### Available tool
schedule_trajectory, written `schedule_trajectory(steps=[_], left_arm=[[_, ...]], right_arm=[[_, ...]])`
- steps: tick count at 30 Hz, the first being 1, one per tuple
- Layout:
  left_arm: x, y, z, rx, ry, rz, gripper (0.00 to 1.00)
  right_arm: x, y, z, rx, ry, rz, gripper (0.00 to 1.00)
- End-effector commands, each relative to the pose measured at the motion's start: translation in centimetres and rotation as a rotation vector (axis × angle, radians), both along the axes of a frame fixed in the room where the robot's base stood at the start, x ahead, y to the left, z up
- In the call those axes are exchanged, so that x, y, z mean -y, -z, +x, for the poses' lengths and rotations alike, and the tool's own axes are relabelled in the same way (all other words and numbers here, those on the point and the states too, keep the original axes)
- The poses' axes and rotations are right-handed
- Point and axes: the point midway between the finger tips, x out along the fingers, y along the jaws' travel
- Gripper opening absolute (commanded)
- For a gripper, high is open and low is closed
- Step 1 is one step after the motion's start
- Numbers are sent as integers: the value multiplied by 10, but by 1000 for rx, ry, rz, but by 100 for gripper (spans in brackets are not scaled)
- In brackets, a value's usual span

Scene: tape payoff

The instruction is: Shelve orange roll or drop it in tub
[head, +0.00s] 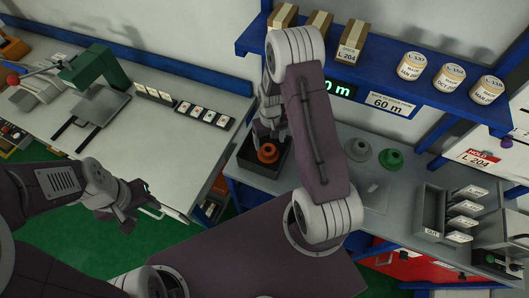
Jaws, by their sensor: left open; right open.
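The orange roll (267,153) sits in a dark square tray (279,173) at the left end of the grey bench. My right gripper (267,138) points down just above the roll, open; I cannot tell whether its fingers touch it. My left gripper (142,206) is open and empty, near the left table's front edge. The blue shelf (425,97) runs above the bench. A display (342,89) with green digits shows "0 m" at its end, the rest hidden by my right arm. A label (391,104) beside it reads "60 m". I cannot identify a tub for certain.
Boxes (353,40) and several white labelled rolls (448,78) stand on the shelf. A green spool (391,158) and a grey spool (358,149) sit on the bench. A grey card rack (432,212) stands right. A green press (95,66) stands on the left table.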

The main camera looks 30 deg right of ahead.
Motion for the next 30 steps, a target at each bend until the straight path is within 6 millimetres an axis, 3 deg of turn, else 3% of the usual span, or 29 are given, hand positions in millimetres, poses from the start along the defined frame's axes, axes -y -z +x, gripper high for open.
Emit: schedule_trajectory(steps=[5,12,16,30], left_arm=[[0,6,0,0,0,0,47],[0,18,0,0,0,0,47],[0,20,0,0,0,0,47],[0,20,0,0,0,0,47]], right_arm=[[0,-13,1,5,0,-1,79],[0,-66,1,6,0,-1,79],[0,-84,1,3,0,0,79],[0,-91,0,0,0,0,79]])
